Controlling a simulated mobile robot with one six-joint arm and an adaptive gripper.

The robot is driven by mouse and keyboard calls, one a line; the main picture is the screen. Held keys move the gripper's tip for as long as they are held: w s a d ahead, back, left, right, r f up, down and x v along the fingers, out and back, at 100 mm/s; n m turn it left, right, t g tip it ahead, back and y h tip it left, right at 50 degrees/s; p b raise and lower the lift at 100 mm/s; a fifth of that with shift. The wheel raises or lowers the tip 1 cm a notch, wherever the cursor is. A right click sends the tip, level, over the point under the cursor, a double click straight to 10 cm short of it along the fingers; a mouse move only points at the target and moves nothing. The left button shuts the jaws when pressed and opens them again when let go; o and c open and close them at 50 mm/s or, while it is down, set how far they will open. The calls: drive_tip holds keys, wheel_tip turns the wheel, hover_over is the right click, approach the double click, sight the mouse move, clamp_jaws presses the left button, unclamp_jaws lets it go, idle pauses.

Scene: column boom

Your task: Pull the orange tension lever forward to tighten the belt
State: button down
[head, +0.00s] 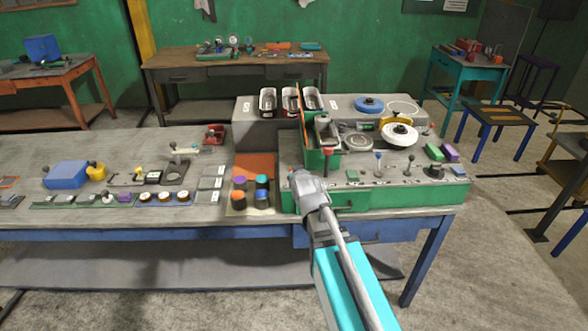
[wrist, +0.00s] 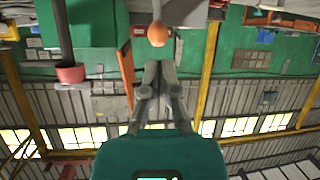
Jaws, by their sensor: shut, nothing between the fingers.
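The orange lever knob (wrist: 157,34) shows in the wrist view on a short grey stem, just beyond my gripper's fingertips. My gripper (wrist: 158,68) is shut and empty, its fingers together. The knob appears in line with the tips; whether they touch is unclear. In the head view, my gripper (head: 298,178) is at the front left corner of the green machine (head: 390,198), and a small orange spot (head: 291,171) shows beside its tip. My gripper hides most of the lever there. The belt cannot be made out clearly.
A red-knobbed lever (head: 327,152), a blue-knobbed lever (head: 378,154) and a black-knobbed lever (head: 411,157) stand to the right on the machine. Coloured round pieces (head: 250,191) stand close on the left. The wrist view is upside down and shows a red knob (wrist: 70,74).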

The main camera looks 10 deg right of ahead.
drive_tip(key=shift+v, duration=1.4)
drive_tip(key=shift+f, duration=0.1)
drive_tip(key=shift+s+f, duration=0.1)
drive_tip(key=s+d+f+g, duration=0.1)
drive_tip(key=s+f+g, duration=0.2)
drive_tip(key=s, duration=0.3)
drive_tip(key=s+d+f+m+g, duration=0.1)
drive_tip(key=s+f+g, duration=0.3)
drive_tip(key=s, duration=0.3)
drive_tip(key=s+d+f+g, duration=0.2)
drive_tip(key=s+f+g, duration=0.2)
drive_tip(key=s+g, duration=0.2)
drive_tip(key=shift+s+m, duration=0.3)
drive_tip(key=shift+s, duration=0.15)
drive_tip(key=shift+d, duration=0.2)
